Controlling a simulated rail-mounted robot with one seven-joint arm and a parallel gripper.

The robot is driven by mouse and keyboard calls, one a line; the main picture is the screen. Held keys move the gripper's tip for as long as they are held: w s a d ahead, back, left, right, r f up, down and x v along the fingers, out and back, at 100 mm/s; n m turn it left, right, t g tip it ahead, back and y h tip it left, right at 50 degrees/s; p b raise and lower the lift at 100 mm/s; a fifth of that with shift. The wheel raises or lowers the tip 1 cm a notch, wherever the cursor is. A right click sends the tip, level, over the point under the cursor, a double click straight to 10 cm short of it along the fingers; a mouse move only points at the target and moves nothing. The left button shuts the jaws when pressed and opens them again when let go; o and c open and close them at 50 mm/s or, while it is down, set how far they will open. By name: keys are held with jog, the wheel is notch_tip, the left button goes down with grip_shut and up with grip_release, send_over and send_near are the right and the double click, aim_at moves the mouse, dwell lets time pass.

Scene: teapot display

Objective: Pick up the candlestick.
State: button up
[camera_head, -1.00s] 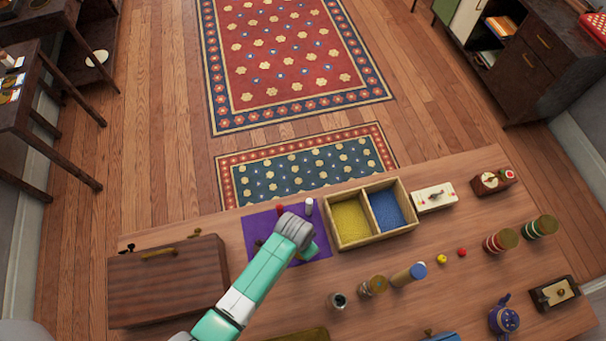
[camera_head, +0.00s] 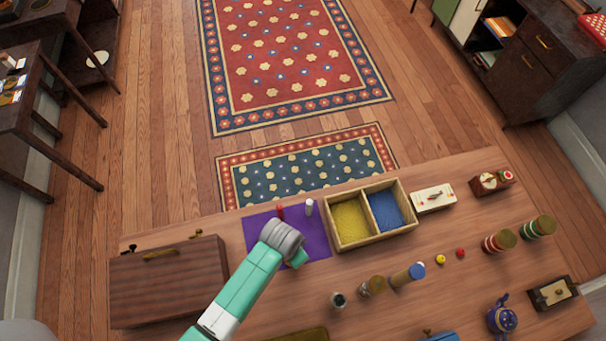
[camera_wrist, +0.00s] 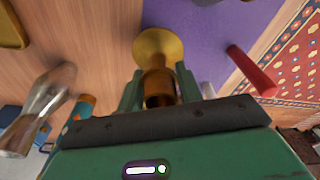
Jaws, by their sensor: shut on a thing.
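In the wrist view, the candlestick (camera_wrist: 158,46) is brass-coloured, with a round flared end and a narrower stem. My gripper (camera_wrist: 160,72) is shut on it, with a green finger on each side of the stem. In the head view, my gripper (camera_head: 298,259) is over the purple cloth on the table, and my arm hides the candlestick. I cannot tell whether it is clear of the table.
A red piece (camera_head: 281,211) and a white piece (camera_head: 309,207) stand on the purple cloth (camera_head: 318,243). A wooden tray (camera_head: 364,241) with yellow and blue compartments is to the right. A brown case (camera_head: 168,285) lies to the left. Several small objects stand right of my arm.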

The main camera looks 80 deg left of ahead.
jog(key=s+d+r, duration=0.1)
jog(key=s+d, duration=0.6)
jog(key=s, duration=0.3)
jog(key=shift+r, duration=0.1)
